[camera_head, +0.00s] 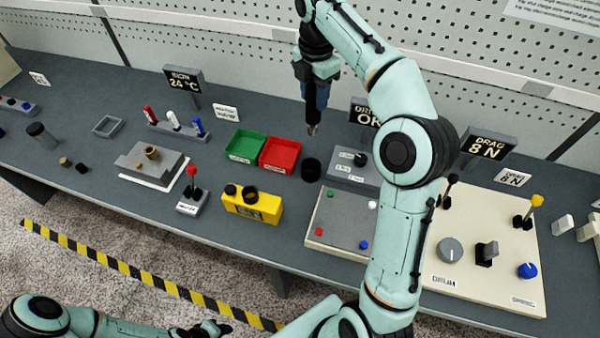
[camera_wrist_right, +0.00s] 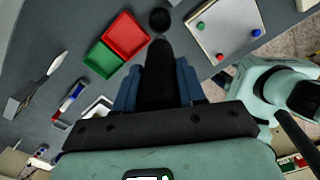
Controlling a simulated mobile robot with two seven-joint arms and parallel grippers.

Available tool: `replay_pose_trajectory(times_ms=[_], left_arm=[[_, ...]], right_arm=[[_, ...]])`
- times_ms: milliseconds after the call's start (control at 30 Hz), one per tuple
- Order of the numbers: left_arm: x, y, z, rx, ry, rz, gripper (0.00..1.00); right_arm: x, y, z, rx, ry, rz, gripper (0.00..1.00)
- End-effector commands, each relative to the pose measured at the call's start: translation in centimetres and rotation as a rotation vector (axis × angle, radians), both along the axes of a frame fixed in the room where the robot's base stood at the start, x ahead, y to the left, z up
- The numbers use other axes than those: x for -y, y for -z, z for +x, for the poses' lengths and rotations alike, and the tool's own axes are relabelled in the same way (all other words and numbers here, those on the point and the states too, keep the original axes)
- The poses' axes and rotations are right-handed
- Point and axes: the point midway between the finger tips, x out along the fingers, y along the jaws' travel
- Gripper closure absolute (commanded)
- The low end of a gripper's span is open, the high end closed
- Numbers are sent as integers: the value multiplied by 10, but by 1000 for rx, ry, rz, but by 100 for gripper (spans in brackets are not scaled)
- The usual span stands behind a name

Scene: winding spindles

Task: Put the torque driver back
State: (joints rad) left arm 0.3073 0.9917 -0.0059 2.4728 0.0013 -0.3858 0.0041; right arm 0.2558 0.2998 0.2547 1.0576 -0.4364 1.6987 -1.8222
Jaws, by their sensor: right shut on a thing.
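My right gripper (camera_head: 317,96) has its blue fingers shut on the torque driver (camera_head: 312,118). The driver is dark and hangs upright with its narrow metallic tip down. A round black holder (camera_head: 311,170) stands on the bench below the tip; the two look apart. In the right wrist view the dark driver (camera_wrist_right: 158,70) lies between the blue fingers, with the black holder (camera_wrist_right: 160,19) just beyond it.
Green (camera_head: 245,145) and red (camera_head: 280,154) bins stand left of the holder. A grey box (camera_head: 352,178) and a plate with coloured dots (camera_head: 338,222) stand to its right. A yellow block (camera_head: 252,206) is nearer the front. A perforated wall (camera_head: 250,50) rises behind.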

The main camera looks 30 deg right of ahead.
Motion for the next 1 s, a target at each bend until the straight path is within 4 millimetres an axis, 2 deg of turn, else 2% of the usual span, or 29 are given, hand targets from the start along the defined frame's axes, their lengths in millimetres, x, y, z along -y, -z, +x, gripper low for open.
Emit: replay_pose_trajectory(times_ms=[67,167,267,400,600,700,900,1000], left_arm=[[0,-1,1,2,1,-1,57],[0,-1,1,2,1,-1,57],[0,-1,1,2,1,-1,57],[0,3,-4,-5,1,-1,57],[0,21,-25,-29,0,0,57],[0,24,-29,-33,1,0,57],[0,26,-31,-36,0,0,57],[0,30,-34,-39,0,0,57]], right_arm=[[4,-3,1,2,-37,0,97],[5,4,0,-1,-61,1,97],[5,22,-1,-4,-65,2,97],[5,61,-2,-7,-63,3,97],[5,114,-2,-5,-63,2,97],[5,130,-1,-3,-63,3,97],[5,144,0,0,-62,1,97],[5,159,0,-2,-62,2,97]])
